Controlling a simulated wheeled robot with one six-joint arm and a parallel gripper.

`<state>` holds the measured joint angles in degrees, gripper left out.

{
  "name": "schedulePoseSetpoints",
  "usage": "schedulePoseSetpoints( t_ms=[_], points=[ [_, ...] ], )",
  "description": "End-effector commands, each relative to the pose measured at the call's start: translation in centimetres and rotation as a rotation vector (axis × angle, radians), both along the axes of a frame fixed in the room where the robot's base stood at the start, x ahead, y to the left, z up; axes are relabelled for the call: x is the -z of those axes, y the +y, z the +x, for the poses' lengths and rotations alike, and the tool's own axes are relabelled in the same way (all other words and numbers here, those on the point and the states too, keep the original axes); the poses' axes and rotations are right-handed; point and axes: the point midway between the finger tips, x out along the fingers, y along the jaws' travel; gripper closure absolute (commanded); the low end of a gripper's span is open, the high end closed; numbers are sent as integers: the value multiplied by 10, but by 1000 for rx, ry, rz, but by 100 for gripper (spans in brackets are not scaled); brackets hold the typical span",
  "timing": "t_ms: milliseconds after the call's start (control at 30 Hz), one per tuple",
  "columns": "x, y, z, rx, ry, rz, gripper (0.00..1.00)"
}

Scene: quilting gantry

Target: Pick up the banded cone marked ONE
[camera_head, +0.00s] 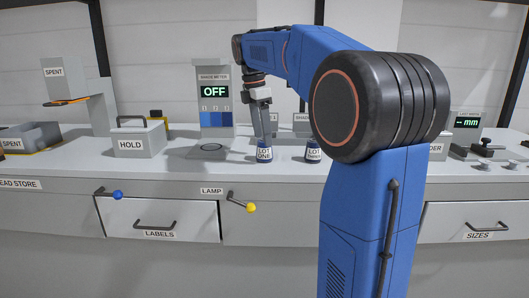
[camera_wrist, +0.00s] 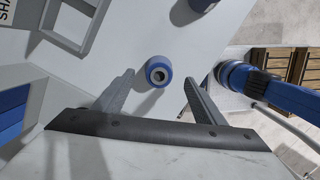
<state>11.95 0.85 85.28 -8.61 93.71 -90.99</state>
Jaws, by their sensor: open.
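The cone marked LOT ONE (camera_head: 264,154) stands upright on the bench, its blue body carrying a pale label. My gripper (camera_head: 264,133) is just above it, pointing down, and the fingers hide its upper part. In the wrist view, a blue cone with a pale top and dark central hole (camera_wrist: 158,71) lies between the tips of my open gripper (camera_wrist: 158,78). Bare bench shows on both sides of it, so neither finger appears to touch it. Its label is not visible there.
A second cone, LOT THREE (camera_head: 314,155), stands to the right, partly behind my arm. The shade meter (camera_head: 214,98), reading OFF, is behind and left. The HOLD box (camera_head: 138,138) is farther left. Lever knobs, blue (camera_head: 117,195) and yellow (camera_head: 251,208), stick out from the bench front.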

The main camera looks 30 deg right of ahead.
Motion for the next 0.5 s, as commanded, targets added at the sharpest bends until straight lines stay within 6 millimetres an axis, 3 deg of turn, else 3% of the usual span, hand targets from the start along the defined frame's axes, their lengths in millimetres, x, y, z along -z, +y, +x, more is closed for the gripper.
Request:
schedulePoseSetpoints(
  t_ms=[300,500],
  points=[
    [40,-8,0,1,2,0,36],
    [46,-9,0,0,1,-1,36]
  ],
)
